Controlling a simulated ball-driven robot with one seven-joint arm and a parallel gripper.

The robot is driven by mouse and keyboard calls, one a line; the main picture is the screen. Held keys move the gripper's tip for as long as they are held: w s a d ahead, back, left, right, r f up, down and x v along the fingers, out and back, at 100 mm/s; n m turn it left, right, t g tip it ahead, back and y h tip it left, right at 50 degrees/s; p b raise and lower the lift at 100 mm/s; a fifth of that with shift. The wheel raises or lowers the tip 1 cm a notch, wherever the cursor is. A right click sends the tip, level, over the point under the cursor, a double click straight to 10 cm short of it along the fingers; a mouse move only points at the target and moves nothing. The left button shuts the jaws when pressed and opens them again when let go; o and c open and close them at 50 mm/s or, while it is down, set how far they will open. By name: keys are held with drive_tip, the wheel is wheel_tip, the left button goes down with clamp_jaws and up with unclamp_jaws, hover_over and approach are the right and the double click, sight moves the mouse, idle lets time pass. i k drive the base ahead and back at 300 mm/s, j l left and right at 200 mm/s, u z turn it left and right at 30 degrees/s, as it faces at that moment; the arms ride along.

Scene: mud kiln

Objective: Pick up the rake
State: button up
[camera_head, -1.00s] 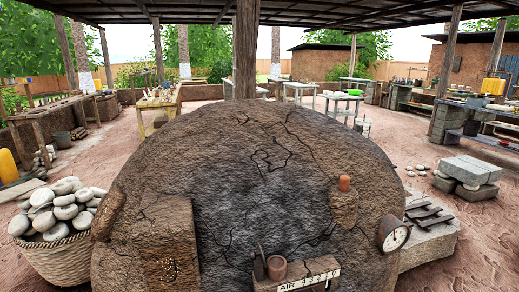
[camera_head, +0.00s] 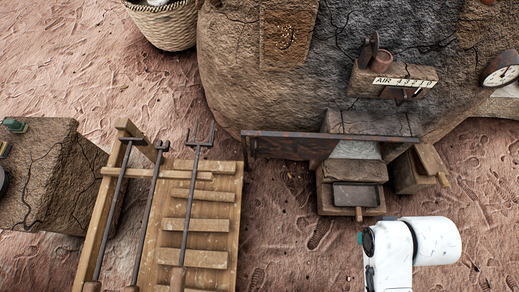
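A wooden rack (camera_head: 235,210) on the ground at the lower left holds several long dark metal tools with wooden handles. The lower ends of the handles are partly cut off by the picture edge. My white arm (camera_head: 395,265) shows at the lower right, apart from the rack. My gripper cannot be seen.
The mud kiln (camera_head: 225,70) stands behind, with a firebox opening, a dark metal bar (camera_head: 290,145) and a small tray (camera_head: 355,195) in front. A cracked mud block (camera_head: 40,190) stands left of the rack. Sandy ground is free between rack and arm.

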sight(92, 287)
drive_tip(key=u, duration=1.5)
